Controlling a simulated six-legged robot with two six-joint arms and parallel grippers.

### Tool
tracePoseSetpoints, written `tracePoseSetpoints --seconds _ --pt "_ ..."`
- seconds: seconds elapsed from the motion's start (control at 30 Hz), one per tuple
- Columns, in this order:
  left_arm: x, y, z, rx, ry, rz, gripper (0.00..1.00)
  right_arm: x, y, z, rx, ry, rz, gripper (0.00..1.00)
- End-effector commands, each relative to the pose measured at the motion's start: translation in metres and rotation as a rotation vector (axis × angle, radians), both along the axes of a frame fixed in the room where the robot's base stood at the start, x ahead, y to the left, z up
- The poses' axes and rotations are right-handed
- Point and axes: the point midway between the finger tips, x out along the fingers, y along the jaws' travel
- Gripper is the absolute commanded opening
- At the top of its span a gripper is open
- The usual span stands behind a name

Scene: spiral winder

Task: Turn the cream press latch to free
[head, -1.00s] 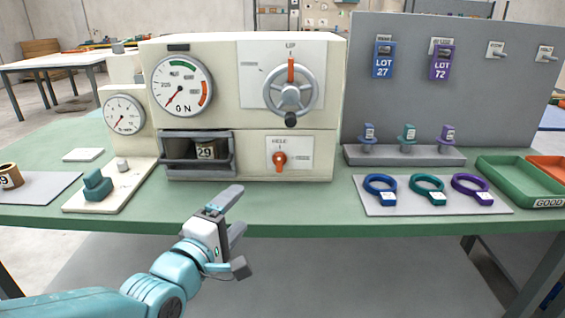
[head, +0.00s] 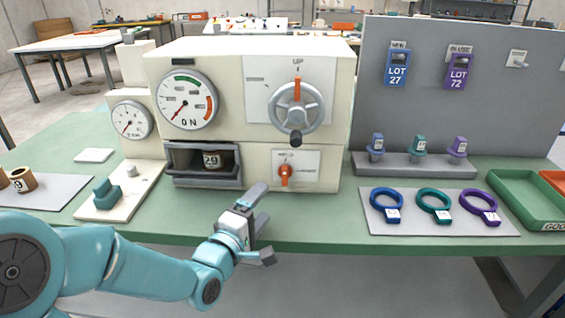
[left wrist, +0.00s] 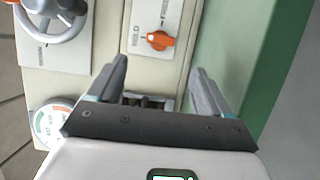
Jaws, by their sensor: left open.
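The cream press (head: 222,87) stands on the green bench. Its latch is an orange knob (head: 285,175) on a white plate at the lower right of the press front; the knob points up toward a label that seems to read HELD. In the left wrist view the orange latch (left wrist: 159,40) lies ahead, beyond and between the fingertips, with its pointer toward HELD. My left gripper (head: 262,222) is open and empty, in front of the bench edge, below the latch and apart from it. It also shows in the left wrist view (left wrist: 160,80). My right gripper is not in view.
A handwheel (head: 297,106) with a dark knob sits above the latch. An open drawer (head: 203,178) holding a labelled cylinder juts out to its left. Coloured rings lie on a grey mat (head: 442,228) at the right. Bench surface before the latch is clear.

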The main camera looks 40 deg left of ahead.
Motion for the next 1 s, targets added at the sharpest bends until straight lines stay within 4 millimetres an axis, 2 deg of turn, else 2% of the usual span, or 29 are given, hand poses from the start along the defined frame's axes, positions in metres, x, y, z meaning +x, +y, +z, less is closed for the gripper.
tracePoseSetpoints --seconds 0.03,0.07,0.2,0.43,0.6,0.9,0.93,1.0 --pt "0.004 0.0 0.007 -0.004 0.007 0.0 0.79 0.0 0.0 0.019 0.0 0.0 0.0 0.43" --pt "0.014 0.002 0.003 -0.002 0.003 -0.001 0.79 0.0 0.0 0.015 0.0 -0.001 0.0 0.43" --pt "0.05 0.007 0.003 -0.001 0.002 -0.001 0.79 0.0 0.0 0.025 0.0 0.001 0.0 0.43" --pt "0.095 0.014 0.002 -0.001 0.0 -0.001 0.79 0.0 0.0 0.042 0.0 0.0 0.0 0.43" --pt "0.11 0.017 0.001 -0.001 -0.001 0.0 0.79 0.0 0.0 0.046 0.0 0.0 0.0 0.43" --pt "0.113 0.018 -0.001 -0.001 -0.001 0.0 0.79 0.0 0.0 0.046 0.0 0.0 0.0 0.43" --pt "0.113 0.018 -0.001 -0.001 -0.001 0.0 0.75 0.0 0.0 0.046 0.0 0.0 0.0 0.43" --pt "0.113 0.018 -0.001 -0.001 -0.001 0.0 0.53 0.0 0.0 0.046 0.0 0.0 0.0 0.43"
